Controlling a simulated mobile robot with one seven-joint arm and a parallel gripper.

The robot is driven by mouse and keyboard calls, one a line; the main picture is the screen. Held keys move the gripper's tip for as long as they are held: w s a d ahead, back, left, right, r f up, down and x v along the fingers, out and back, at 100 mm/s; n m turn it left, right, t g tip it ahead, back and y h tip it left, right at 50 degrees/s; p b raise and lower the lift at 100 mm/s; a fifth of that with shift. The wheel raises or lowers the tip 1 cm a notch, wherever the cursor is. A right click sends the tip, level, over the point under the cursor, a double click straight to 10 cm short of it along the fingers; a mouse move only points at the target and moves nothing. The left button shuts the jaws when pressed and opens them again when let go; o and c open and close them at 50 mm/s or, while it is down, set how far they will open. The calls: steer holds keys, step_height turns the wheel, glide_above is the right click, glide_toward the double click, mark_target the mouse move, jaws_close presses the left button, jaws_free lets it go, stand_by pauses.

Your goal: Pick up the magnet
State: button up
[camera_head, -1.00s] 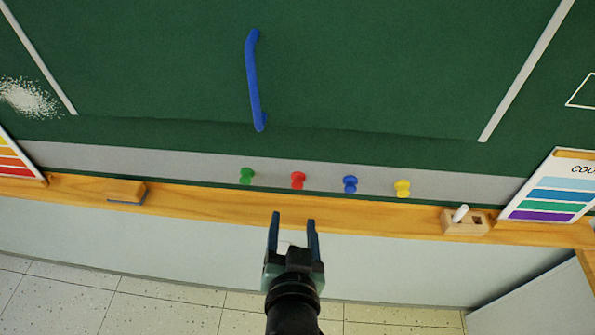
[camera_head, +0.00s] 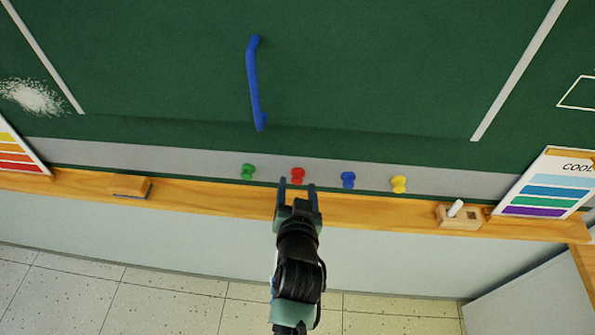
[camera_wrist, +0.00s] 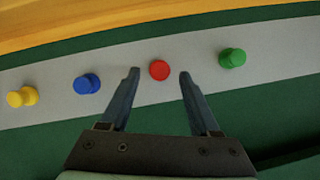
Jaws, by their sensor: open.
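Several pin-shaped magnets sit in a row on the grey strip at the bottom of the green board: green (camera_head: 248,172), red (camera_head: 297,175), blue (camera_head: 348,180) and yellow (camera_head: 399,184). My gripper (camera_head: 297,183) is open and empty, its fingertips just at the red magnet in the head view. In the wrist view, the red magnet (camera_wrist: 159,70) lies centred between the tips of the two fingers (camera_wrist: 159,74). The blue magnet (camera_wrist: 87,84) and yellow magnet (camera_wrist: 22,97) are to the left there, the green magnet (camera_wrist: 232,58) to the right. I cannot tell the remaining depth to the red magnet.
A wooden ledge (camera_head: 210,196) runs below the strip. It carries an eraser (camera_head: 130,187) at left and a chalk holder (camera_head: 458,216) at right. Colour charts stand at both sides, the right one (camera_head: 545,184) nearer the chalk. A blue handle-like bar (camera_head: 253,85) is on the board above.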

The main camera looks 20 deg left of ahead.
steer(key=shift+x, duration=1.05)
steer(key=shift+c, duration=0.3)
jaws_close()
steer(key=shift+s+r, duration=0.1)
steer(key=shift+r, duration=0.05)
